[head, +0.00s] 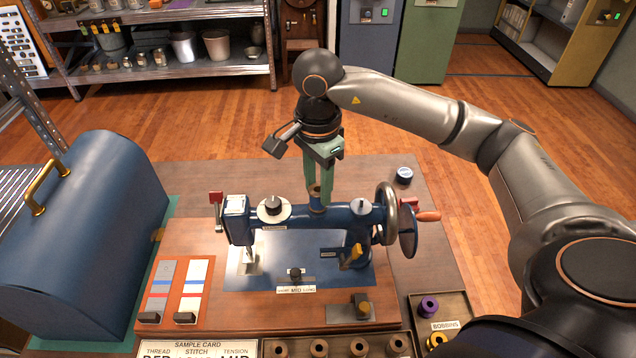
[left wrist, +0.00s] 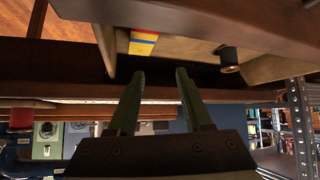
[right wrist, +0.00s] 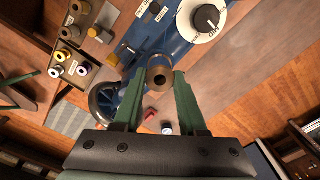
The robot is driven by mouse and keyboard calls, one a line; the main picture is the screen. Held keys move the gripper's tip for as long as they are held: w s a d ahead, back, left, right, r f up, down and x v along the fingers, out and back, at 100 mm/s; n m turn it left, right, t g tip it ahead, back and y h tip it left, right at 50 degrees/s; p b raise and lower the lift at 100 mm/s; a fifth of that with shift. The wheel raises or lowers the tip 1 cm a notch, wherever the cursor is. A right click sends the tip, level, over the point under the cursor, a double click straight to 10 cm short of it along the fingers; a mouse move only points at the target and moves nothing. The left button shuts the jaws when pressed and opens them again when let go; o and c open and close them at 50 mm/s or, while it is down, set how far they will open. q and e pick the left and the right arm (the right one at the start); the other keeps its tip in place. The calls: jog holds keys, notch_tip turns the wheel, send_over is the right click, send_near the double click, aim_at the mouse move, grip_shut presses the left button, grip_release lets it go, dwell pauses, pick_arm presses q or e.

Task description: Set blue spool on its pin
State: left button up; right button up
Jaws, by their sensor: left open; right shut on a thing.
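The blue sewing machine (head: 335,216) stands on a wooden base on the table. The blue spool (head: 318,202), with a brown wooden end, is upright between the fingers of my right gripper (head: 318,190), right over the top of the machine's arm. In the right wrist view its brown end with a centre hole (right wrist: 160,76) shows between the fingertips. My right gripper is shut on it. The pin under the spool is hidden; I cannot tell whether the spool sits on it. My left gripper (left wrist: 160,76) is open and empty, outside the head view.
A handwheel (head: 388,212) with an orange crank stands at the machine's right end. A blue domed case (head: 85,225) is at the left. A bobbin tray (head: 455,322) and a tray of several brown spools (head: 335,338) lie at the front. A small round tin (head: 404,175) stands behind.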

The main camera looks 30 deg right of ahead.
jog(key=shift+f, duration=0.1)
jog(key=o, duration=1.1)
pick_arm(q)
jog(key=shift+r+p, duration=0.75)
jog(key=shift+p, duration=0.05)
pick_arm(e)
notch_tip(320, 180, up, 13)
jog(key=shift+f, duration=0.2)
